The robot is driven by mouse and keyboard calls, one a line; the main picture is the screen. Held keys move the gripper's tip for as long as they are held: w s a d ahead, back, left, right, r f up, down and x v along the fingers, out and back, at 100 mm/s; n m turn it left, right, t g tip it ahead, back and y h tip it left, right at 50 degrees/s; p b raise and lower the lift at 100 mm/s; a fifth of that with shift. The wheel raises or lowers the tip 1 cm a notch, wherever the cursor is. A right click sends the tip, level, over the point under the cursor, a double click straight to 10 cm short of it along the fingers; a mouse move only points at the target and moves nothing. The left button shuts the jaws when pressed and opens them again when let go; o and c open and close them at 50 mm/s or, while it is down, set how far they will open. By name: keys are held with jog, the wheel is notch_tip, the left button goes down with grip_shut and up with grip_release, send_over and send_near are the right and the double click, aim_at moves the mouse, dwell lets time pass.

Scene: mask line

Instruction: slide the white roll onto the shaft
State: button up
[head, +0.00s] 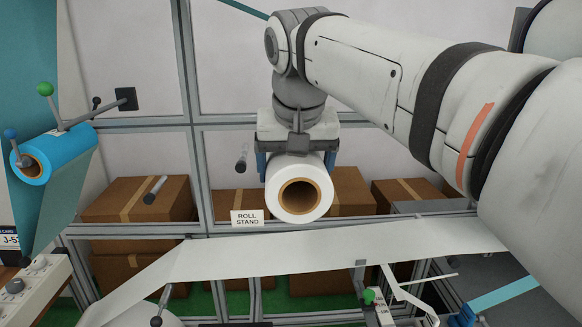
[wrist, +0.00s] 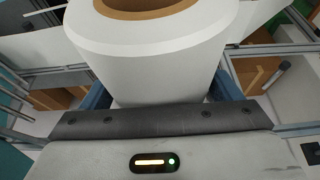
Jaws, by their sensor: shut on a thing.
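The white roll (head: 300,168) has a brown cardboard core, and its open end faces the head camera. My gripper (head: 296,160) is shut on the roll, with a blue finger on each side, and holds it in the air in front of the frame. The roll (wrist: 150,60) fills the top middle of the wrist view. Two short grey bars stick out in the head view, one at the left (head: 155,189) and one behind the roll's left side (head: 242,158). The roll is apart from both. I cannot tell which bar is the task's shaft.
A white web (head: 320,248) runs across below the roll. A "ROLL STAND" sign (head: 247,217) is at its lower left. A blue roll (head: 62,155) sits on a holder at the left. Cardboard boxes (head: 140,199) stand behind the metal frame (head: 192,110).

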jog(key=shift+w+p, duration=0.45)
jog(key=shift+w, duration=0.9)
jog(key=shift+w+p, duration=1.15)
jog(key=shift+w, duration=1.4)
jog(key=shift+w, duration=0.1)
jog(key=shift+w+p, duration=1.35)
jog(key=shift+w, duration=1.05)
jog(key=shift+w+r, duration=0.1)
jog(key=shift+w+p, duration=0.8)
jog(key=shift+w, duration=0.25)
jog(key=shift+w+p, duration=0.4)
jog(key=shift+w, duration=0.95)
jog(key=shift+w, duration=0.45)
